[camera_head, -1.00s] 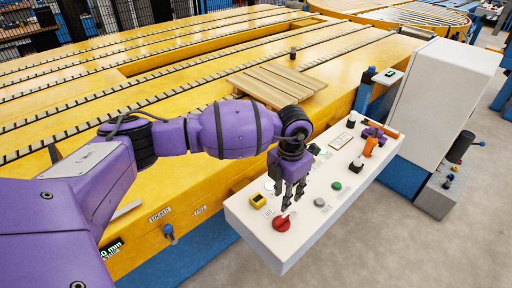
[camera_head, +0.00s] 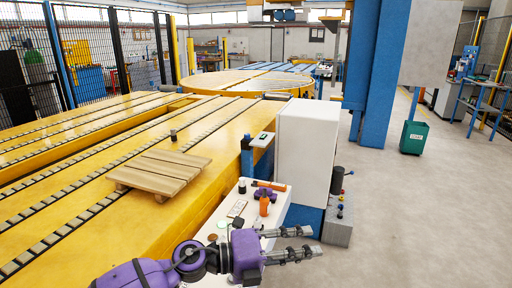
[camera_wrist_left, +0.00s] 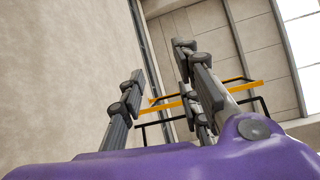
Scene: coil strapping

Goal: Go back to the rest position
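My left gripper (camera_head: 312,241) is purple with grey fingers and points to the right in the head view. It is above the near end of the white control panel (camera_head: 215,222), partly hiding it. Its fingers are apart with nothing between them. The left wrist view also shows the spread, empty fingers (camera_wrist_left: 160,90) against a wall and ceiling. My right gripper is not in view.
The yellow conveyor (camera_head: 90,215) fills the left side, with a wooden pallet (camera_head: 160,172) on it. An orange item (camera_head: 264,200) is on the panel. A white cabinet (camera_head: 307,150) stands behind the panel.

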